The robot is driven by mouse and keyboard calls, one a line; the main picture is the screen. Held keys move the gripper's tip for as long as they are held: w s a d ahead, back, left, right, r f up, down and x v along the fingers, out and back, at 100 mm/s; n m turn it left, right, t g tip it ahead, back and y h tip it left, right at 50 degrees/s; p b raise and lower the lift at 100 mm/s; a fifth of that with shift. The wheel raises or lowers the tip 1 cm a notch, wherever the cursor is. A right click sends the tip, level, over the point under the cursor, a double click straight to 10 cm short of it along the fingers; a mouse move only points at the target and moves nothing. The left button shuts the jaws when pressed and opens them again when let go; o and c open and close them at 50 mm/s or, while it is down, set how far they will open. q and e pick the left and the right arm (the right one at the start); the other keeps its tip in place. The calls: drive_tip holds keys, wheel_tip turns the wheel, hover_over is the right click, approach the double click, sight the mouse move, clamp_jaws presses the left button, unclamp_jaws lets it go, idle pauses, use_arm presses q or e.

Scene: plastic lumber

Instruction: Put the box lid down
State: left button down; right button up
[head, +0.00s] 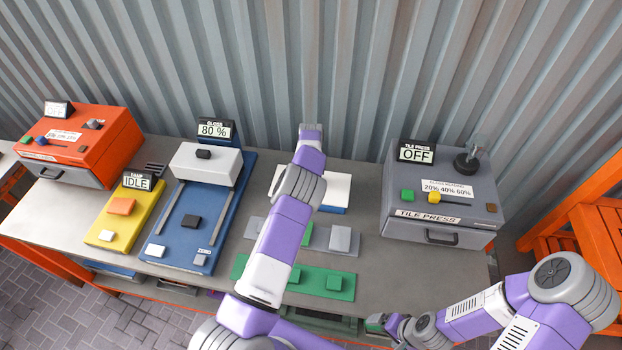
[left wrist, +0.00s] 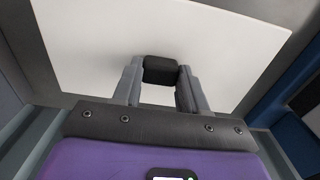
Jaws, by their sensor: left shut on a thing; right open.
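The white box lid (head: 337,188) lies flat behind my left forearm in the head view, with a blue box (head: 333,209) showing under its front edge. I cannot tell whether lid and box touch. In the left wrist view the white lid (left wrist: 215,45) fills the upper part. My left gripper (left wrist: 160,75) is shut on the lid's black knob (left wrist: 160,69). In the head view my arm hides that gripper and the knob. My right gripper (head: 376,322) is low at the table's front edge, small and partly hidden, open and away from the lid.
A grey tile press (head: 440,200) reading OFF stands right of the lid. A blue gloss machine (head: 205,215), a yellow damp unit (head: 125,215) and an orange machine (head: 85,145) stand to the left. Grey and green strips (head: 318,283) with blocks lie in front. A corrugated wall (head: 330,60) closes the back.

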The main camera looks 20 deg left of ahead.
use_arm(q)
drive_tip(key=shift+f, duration=0.2)
drive_tip(key=c, duration=0.6)
unclamp_jaws()
drive_tip(key=shift+r, duration=0.1)
drive_tip(key=shift+r, duration=0.25)
wheel_tip(320, 180, up, 12)
drive_tip(key=p, duration=0.5)
drive_tip(key=shift+p, duration=0.35)
drive_tip(key=shift+s+f, duration=0.1)
drive_tip(key=shift+f, duration=0.1)
